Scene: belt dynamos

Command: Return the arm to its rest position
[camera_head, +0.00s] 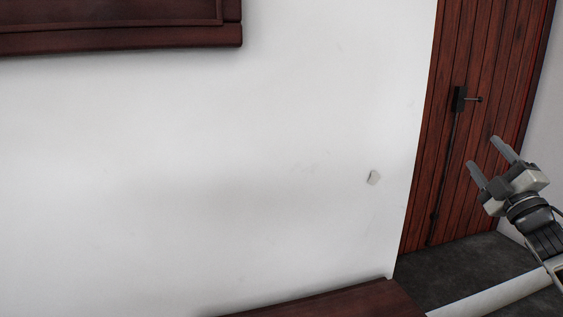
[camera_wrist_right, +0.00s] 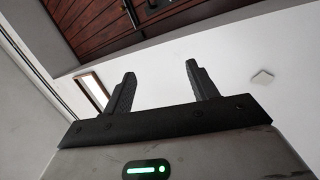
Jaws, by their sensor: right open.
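My right gripper (camera_head: 487,156) is raised at the right side of the head view, in front of the wooden door. Its two fingers are apart with nothing between them, and they point up and to the left. In the right wrist view my right gripper (camera_wrist_right: 158,85) also shows open and empty, with white wall or ceiling behind the fingers. My left gripper is in neither view.
A red-brown plank door (camera_head: 480,110) with a black handle (camera_head: 461,99) stands at the right. A white wall (camera_head: 200,170) fills the middle. Dark wooden furniture (camera_head: 345,303) is at the bottom, and a dark wooden piece (camera_head: 120,38) at the upper left. Dark floor (camera_head: 440,275) shows by the door.

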